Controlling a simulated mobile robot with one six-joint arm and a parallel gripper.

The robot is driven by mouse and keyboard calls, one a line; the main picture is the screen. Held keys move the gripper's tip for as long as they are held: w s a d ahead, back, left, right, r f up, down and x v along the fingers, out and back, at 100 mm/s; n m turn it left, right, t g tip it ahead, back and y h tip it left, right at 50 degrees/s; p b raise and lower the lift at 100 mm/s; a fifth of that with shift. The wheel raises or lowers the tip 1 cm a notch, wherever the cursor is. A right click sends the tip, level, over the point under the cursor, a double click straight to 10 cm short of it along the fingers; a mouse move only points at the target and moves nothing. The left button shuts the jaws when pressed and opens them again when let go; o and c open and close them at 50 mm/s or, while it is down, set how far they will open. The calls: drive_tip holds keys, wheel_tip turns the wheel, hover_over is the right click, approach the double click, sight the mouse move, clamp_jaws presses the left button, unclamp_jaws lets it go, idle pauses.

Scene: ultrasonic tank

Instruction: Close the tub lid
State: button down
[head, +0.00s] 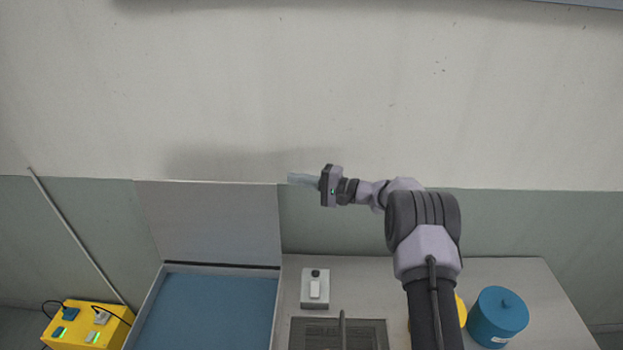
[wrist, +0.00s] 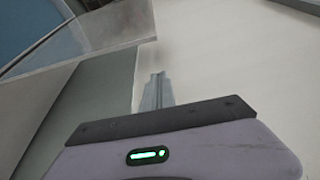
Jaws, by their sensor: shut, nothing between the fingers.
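The tub (head: 146,308) stands at the lower left in the head view, filled with blue. Its lid (head: 210,222) is a flat grey panel standing up along the tub's back edge, so the tub is open. My gripper (head: 293,179) is in front of the wall, near the lid's upper right corner, with its fingers pointing left. The fingers are shut and empty. In the wrist view my gripper (wrist: 156,84) points up the picture, and the lid (wrist: 90,45) lies to its upper left. I cannot tell whether they touch.
A white switch box (head: 315,290) and a dark grille (head: 366,335) are on the counter (head: 520,275) right of the tub. A blue lidded pot (head: 497,318) stands farther right, beside a partly hidden yellow thing (head: 460,311). A yellow box (head: 112,328) with cables is at lower left.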

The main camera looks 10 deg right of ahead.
drive_tip(key=s+a, duration=0.1)
drive_tip(key=s+a+p, duration=0.1)
drive_tip(key=a, duration=0.1)
drive_tip(key=shift+s+a+r, duration=0.15)
drive_tip(key=shift+s, duration=0.15)
drive_tip(key=shift+s, duration=0.1)
